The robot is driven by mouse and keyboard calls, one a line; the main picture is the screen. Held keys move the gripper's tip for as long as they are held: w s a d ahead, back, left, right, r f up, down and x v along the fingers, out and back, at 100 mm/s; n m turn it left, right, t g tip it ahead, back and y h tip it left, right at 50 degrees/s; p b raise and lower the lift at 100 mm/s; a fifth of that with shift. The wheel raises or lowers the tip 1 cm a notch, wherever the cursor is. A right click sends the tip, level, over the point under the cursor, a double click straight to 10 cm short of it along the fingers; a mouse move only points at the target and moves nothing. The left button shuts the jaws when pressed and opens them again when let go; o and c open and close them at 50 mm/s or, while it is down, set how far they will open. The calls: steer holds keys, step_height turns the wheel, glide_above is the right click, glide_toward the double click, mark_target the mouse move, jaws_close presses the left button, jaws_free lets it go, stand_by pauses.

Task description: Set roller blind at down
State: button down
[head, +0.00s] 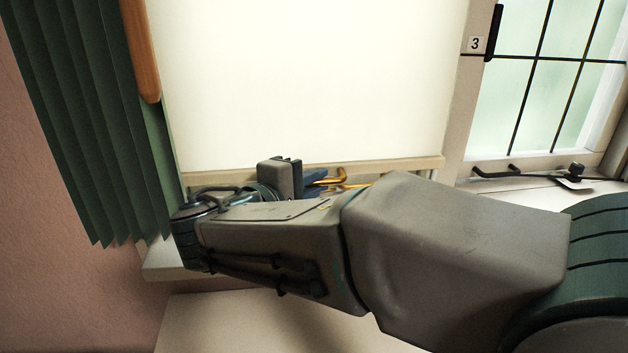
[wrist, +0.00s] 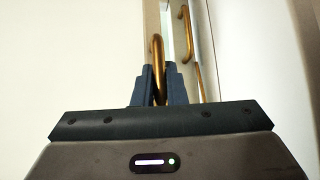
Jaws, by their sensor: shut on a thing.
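The roller blind (head: 310,80) is a cream sheet that covers most of the window in the head view, with a pale bottom bar (head: 400,164) just above the sill. A brass pull handle (head: 338,174) is at the bar. My gripper (head: 315,178) reaches it from the left, partly hidden behind my arm. In the wrist view, my gripper (wrist: 157,88) is shut on the brass pull handle (wrist: 157,50), its dark fingers on either side of the loop. The blind also shows in the wrist view (wrist: 70,50).
A second brass handle (wrist: 187,30) shows beyond in the wrist view. A green curtain (head: 90,120) hangs at the left. A leaded casement window (head: 550,80) marked 3 is at the right, with a dark stay (head: 515,172) at its foot. The white sill (head: 165,262) runs below.

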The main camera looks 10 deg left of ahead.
steer(key=shift+f, duration=0.4)
steer(key=c, duration=1.5)
jaws_free()
steer(key=shift+s, duration=0.1)
steer(key=shift+r, duration=0.1)
steer(key=shift+a, duration=0.1)
steer(key=shift+s+a+r, duration=0.15)
steer(key=shift+s, duration=0.15)
steer(key=p+v, duration=0.1)
steer(key=v, duration=1.2)
steer(key=shift+p, duration=0.4)
